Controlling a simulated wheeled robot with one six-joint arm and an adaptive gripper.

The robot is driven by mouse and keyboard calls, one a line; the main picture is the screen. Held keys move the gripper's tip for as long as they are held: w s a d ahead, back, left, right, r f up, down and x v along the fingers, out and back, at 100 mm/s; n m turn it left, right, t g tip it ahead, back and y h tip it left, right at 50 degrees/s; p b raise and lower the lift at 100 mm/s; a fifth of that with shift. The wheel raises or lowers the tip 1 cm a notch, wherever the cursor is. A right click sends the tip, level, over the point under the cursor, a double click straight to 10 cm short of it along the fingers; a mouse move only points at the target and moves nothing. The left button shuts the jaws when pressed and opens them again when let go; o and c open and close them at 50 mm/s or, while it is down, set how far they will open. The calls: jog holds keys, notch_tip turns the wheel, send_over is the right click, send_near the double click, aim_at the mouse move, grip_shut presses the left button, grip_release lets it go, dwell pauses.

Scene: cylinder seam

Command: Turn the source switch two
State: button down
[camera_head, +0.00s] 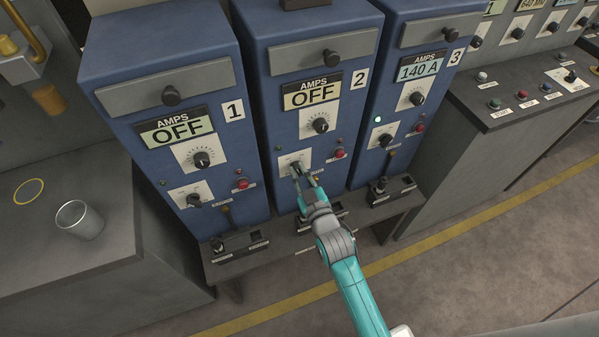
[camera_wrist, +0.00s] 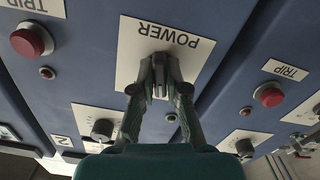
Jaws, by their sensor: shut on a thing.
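Source two is the middle blue cabinet (camera_head: 262,130), with a "2" label and a display (camera_head: 312,92) reading AMPS OFF. Its power switch, a small dark knob on a white POWER plate (camera_wrist: 132,46), is between my gripper's fingers. My gripper (camera_wrist: 160,78) is shut on this knob, and the fingers hide most of it. In the head view my gripper (camera_head: 299,172) reaches the lower plate of cabinet two from the front. A larger knob (camera_head: 320,125) sits on the plate above, and a red trip button (camera_head: 340,153) is to the right.
Cabinet one (camera_head: 150,50) on the left reads OFF. Small levers stand on the shelf below the cabinets.

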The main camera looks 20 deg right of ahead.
jog(key=shift+n, duration=1.2)
jog(key=c, duration=1.2)
grip_release()
jog(key=s, duration=1.2)
